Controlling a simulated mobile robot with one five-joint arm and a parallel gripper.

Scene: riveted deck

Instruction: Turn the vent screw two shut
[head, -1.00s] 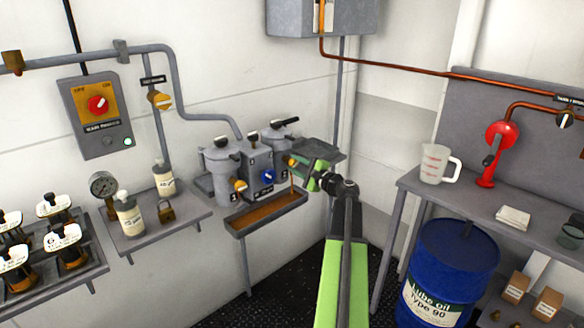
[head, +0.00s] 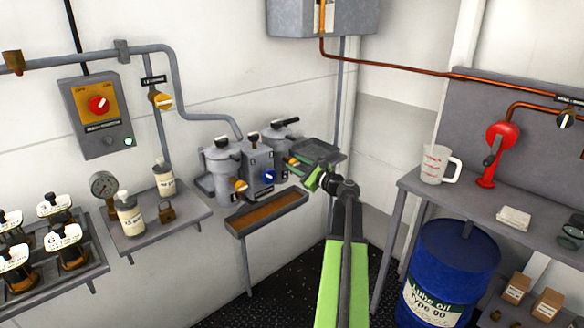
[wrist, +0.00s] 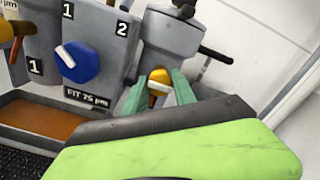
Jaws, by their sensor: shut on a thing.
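Vent screw two (wrist: 158,76) is an orange knob with a pale bar, low on the front of the right grey filter pot (wrist: 172,38), beside the "2" label. My gripper (wrist: 160,82) has its green fingers on both sides of the knob and is shut on it. In the wrist view the pale bar lies nearly crosswise, tilted slightly. The matching orange screw one (head: 239,185) sits on the left pot.
A blue knob with a white pointer (wrist: 80,62) is on the grey block between the pots. A brown-filled drip tray (head: 268,212) hangs below. A blue drum (head: 452,262) stands right of my arm.

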